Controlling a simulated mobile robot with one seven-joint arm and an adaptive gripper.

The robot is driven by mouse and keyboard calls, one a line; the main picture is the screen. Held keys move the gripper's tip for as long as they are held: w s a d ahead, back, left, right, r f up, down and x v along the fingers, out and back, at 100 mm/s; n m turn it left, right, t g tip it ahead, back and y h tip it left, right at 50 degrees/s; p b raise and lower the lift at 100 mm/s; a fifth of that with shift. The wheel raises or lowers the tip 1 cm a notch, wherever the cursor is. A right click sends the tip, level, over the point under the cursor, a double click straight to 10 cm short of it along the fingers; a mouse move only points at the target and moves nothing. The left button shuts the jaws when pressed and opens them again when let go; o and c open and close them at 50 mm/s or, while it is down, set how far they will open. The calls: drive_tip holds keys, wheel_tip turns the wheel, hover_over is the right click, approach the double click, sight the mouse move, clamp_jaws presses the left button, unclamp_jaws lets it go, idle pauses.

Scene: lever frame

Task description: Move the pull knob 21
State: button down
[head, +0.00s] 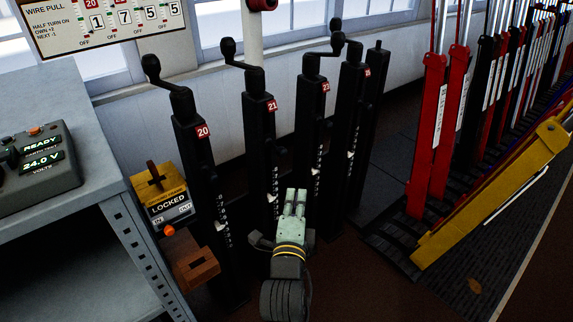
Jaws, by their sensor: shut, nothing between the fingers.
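The post marked 21 (260,140) is black and upright, with a red number plate and a white scale low on its face. A crank on its top runs up and left to a round black pull knob (227,47). My gripper (295,193) has pale green fingers, shut and empty. It is low in front of the posts, well below and right of the knob, and touches no knob. It covers the floor between post 21 and the post to its right. Whether it touches a post I cannot tell.
Post 20 (195,150) stands left with its own knob (151,64); more posts stand right. A sign (100,25) reads WIRE PULL, with digits 1, 7, 5, 5. A yellow box (165,190) reads LOCKED. A grey bench (60,200) is left; red levers (428,130) and a yellow lever (490,195) are right.

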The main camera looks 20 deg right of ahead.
sight(274, 147)
drive_tip(key=w+a+x, duration=0.1)
drive_tip(key=a+x, duration=0.1)
drive_tip(key=x, duration=1)
drive_tip(key=shift+w, duration=0.4)
drive_tip(key=shift+f, duration=0.15)
